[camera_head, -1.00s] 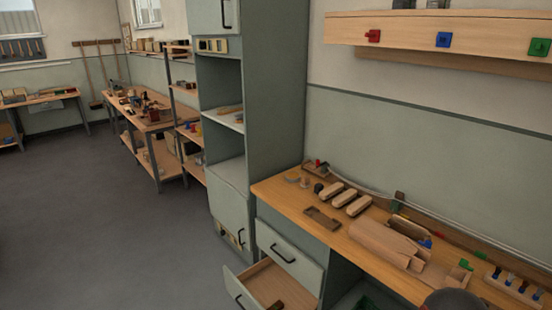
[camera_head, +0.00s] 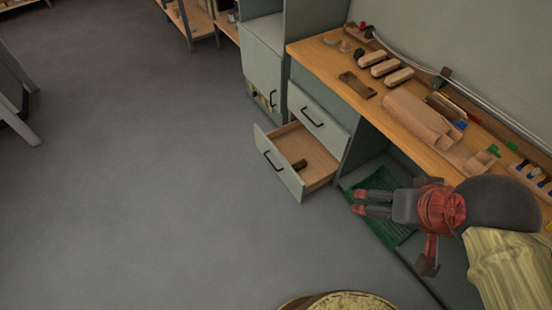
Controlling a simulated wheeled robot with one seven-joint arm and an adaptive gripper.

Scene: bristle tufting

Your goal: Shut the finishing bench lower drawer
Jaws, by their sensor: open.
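The finishing bench lower drawer (camera_head: 278,163) is pulled well out from the bench, below an upper drawer (camera_head: 318,118) that looks shut. Its pale green front has a black bar handle (camera_head: 272,161). A small dark object (camera_head: 299,164) lies inside on its wooden floor. My gripper (camera_head: 359,202) shows to the right of the drawer, pointing left with its two red-tipped fingers apart and nothing between them. In the picture a gap lies between the fingertips and the drawer. No contact shows.
The bench top (camera_head: 330,63) carries wooden blocks, a small tray (camera_head: 357,85) and coloured parts. A green slatted crate or mat (camera_head: 395,236) lies under the bench, behind my gripper. A round straw-coloured object (camera_head: 340,301) stands at the bottom edge. The floor left of the drawer is clear.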

